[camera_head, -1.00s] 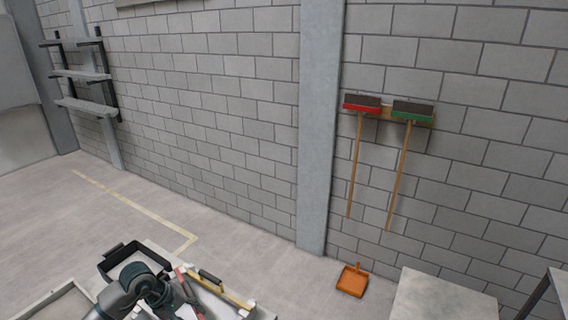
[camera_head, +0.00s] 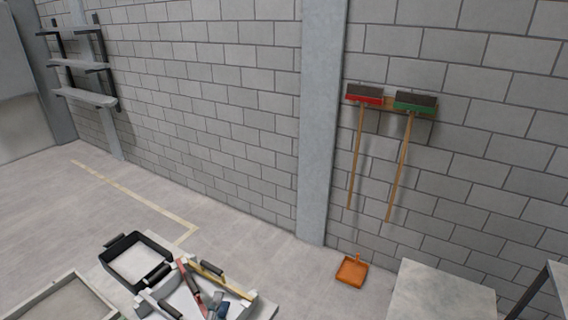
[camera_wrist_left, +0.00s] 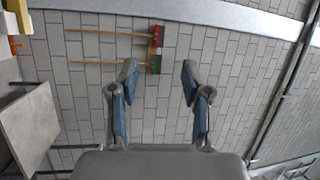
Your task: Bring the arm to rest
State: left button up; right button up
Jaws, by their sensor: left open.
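My left gripper (camera_wrist_left: 158,75) fills the lower middle of the left wrist view. Its two dark fingers with blue pads stand wide apart, and nothing is between them. They point at the block wall, well away from it. In the head view, grey-blue parts at the bottom edge overlap the tool tray; I cannot tell gripper from tools there. My right gripper is in neither view.
A tray of tools (camera_head: 249,298) and a black-rimmed tray (camera_head: 119,241) stand at the lower left. A red and a green broom (camera_head: 401,160) hang on the wall. An orange dustpan (camera_head: 351,272) is below them. A grey tabletop (camera_head: 440,292) is at the lower right.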

pick_arm(q)
jog(key=s+a+f+n+g+y, duration=0.2)
jog(key=s+a+f+n+g, duration=0.25)
jog(key=f, duration=0.45)
jog(key=s+a+f+n+g+y, duration=0.1)
jog(key=s+f+n+g+y, duration=0.1)
jog(key=s+f+n+g, duration=0.35)
jog(key=s+d+f+n+g, duration=0.1)
jog(key=s+f+n+g, duration=0.2)
jog(key=s+f, duration=0.4)
jog(key=s+d+f+n+g, duration=0.1)
jog(key=s+f+n+g, duration=0.2)
jog(key=s, duration=0.6)
jog(key=s+f+g, duration=0.1)
jog(key=s+f, duration=0.1)
jog(key=f, duration=1.3)
jog(key=s+f, duration=0.2)
jog(key=f, duration=1.3)
jog(key=s+a+f+g, duration=0.1)
jog(key=s+a+f, duration=0.2)
jog(key=s+f, duration=1)
jog(key=s, duration=0.3)
jog(key=shift+s+a+f+h, duration=0.2)
jog(key=shift+f+h, duration=0.1)
jog(key=shift+f, duration=0.1)
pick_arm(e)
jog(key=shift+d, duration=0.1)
